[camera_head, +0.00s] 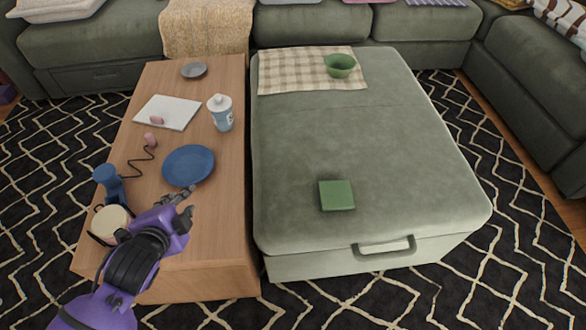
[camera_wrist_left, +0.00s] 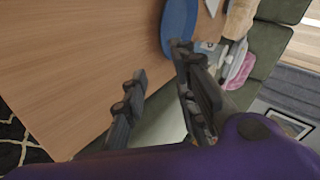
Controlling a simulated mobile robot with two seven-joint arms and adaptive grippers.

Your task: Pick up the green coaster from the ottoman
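The green coaster (camera_head: 336,195) is a small flat square lying on the near part of the grey-green ottoman (camera_head: 420,150). My left gripper (camera_head: 184,197) is above the near part of the wooden table, left of the coaster and well apart from it. In the left wrist view the two dark fingers of this gripper (camera_wrist_left: 158,78) are spread, with nothing between them. The coaster cannot be made out in the left wrist view. My right gripper is in neither view.
The wooden table (camera_head: 225,225) beside the ottoman holds a blue plate (camera_head: 188,165), a white bottle (camera_head: 221,113), a blue cup-like object (camera_head: 108,182) and a cream container (camera_head: 111,222). A green bowl (camera_head: 340,66) stands on a checkered cloth (camera_head: 290,72). The ottoman around the coaster is clear.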

